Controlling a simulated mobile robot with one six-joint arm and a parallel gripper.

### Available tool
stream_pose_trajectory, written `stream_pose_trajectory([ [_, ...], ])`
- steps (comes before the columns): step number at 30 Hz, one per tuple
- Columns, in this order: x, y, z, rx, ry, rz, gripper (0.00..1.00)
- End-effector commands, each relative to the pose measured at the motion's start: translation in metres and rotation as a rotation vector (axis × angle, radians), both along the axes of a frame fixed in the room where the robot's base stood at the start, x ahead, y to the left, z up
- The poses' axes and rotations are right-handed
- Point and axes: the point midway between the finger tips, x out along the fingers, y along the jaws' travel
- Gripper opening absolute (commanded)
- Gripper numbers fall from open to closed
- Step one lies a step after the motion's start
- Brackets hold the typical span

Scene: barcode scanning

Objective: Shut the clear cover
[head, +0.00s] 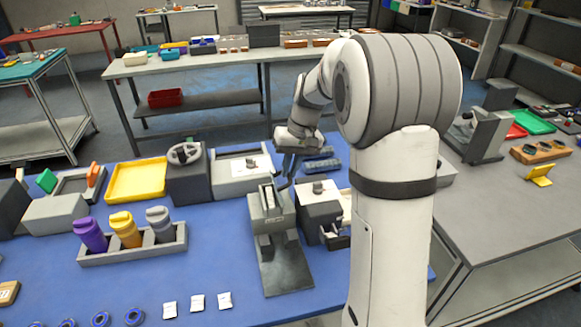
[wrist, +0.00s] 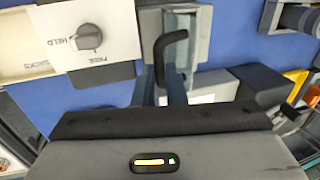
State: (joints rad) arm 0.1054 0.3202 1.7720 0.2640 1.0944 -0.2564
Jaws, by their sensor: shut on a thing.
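My gripper (head: 289,168) reaches down over the grey stand (head: 270,208) on the blue table. In the wrist view its two fingers (wrist: 172,92) are closed on a black bent handle (wrist: 172,58) beside a grey block (wrist: 198,22). A white panel (wrist: 103,22) with a round dark knob (wrist: 89,37), lettered HELD and FREE, lies left of the handle.
A grey box with a knob (head: 320,208) stands right of the stand. A rack (head: 135,254) with purple, yellow and grey bottles and a yellow tray (head: 136,180) are to the left. White packets (head: 197,302) and blue rings (head: 101,319) lie near the front.

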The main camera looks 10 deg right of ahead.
Motion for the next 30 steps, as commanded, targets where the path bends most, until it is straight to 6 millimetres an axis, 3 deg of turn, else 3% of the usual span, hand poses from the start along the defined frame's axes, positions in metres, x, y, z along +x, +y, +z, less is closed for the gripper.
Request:
stream_pose_trajectory([
  [14, 0.0, 0.013, 0.005, -0.153, 0.0, 0.006, 0.0],
  [30, 0.001, 0.057, 0.0, -0.651, -0.003, 0.007, 0.0],
])
